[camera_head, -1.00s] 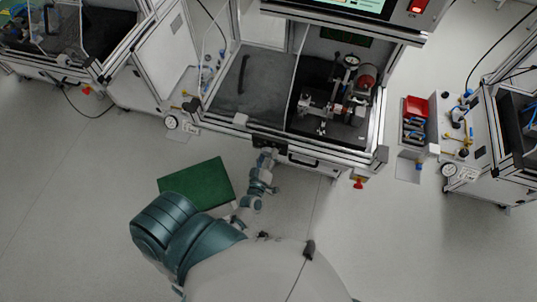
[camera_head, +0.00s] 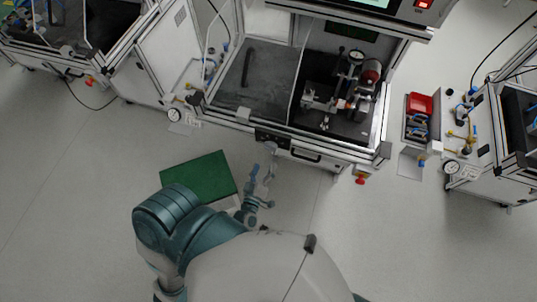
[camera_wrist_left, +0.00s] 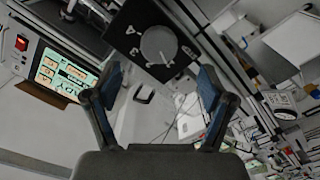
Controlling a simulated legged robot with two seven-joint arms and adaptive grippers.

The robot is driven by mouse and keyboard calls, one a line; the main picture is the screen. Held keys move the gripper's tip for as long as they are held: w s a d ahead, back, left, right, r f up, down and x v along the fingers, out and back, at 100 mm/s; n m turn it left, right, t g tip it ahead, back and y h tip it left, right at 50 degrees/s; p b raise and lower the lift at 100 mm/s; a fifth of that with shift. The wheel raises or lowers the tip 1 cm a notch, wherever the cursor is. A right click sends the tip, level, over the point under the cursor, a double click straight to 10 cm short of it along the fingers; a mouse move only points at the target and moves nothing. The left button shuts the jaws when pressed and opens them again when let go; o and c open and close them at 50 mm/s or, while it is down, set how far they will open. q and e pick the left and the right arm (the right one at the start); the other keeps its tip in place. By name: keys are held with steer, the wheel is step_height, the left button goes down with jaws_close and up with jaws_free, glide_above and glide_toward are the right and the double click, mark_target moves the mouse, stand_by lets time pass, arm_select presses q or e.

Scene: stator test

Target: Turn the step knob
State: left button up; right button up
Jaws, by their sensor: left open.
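The step knob (camera_wrist_left: 158,44) is a round grey dial on a black panel (camera_wrist_left: 150,30) with markings around it, at the top middle of the left wrist view. In the head view the black panel (camera_head: 272,138) sits on the front edge of the middle bench, and the knob on it is too small to make out. My left gripper (camera_head: 264,172) is in front of the bench, a little apart from the panel. In the wrist view its two fingers (camera_wrist_left: 161,78) are spread and empty, with the knob beyond and between the tips. My right gripper is not in view.
The middle bench holds a black bay with a test rig (camera_head: 345,95) and a grey mat (camera_head: 255,85). A red parts bin (camera_head: 419,103) is at right.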

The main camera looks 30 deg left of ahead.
arm_select(q)
steer(key=shift+v, duration=1.9)
steer(key=s+d+f+m+g+h, duration=0.2)
steer(key=f+m, duration=0.1)
steer(key=f, duration=0.5)
steer(key=s+d+f+m+g+h, duration=0.2)
steer(key=f, duration=0.7)
steer(key=s+d+f+m+g+h, duration=0.2)
steer(key=s+f+m+g, duration=0.1)
steer(key=f, duration=0.5)
steer(key=s+a+f+m+g, duration=0.2)
steer(key=s+a+f+g, duration=0.1)
steer(key=s+f, duration=0.5)
steer(key=s+a+f+m+g+y, duration=0.1)
steer(key=s+a+f+m+g, duration=0.2)
steer(key=s, duration=1)
step_height(320, 180, down, 6)
steer(key=a+g, duration=0.1)
steer(key=g, duration=0.2)
steer(key=shift+a+m+y, duration=0.2)
steer(key=shift+m+y, duration=0.1)
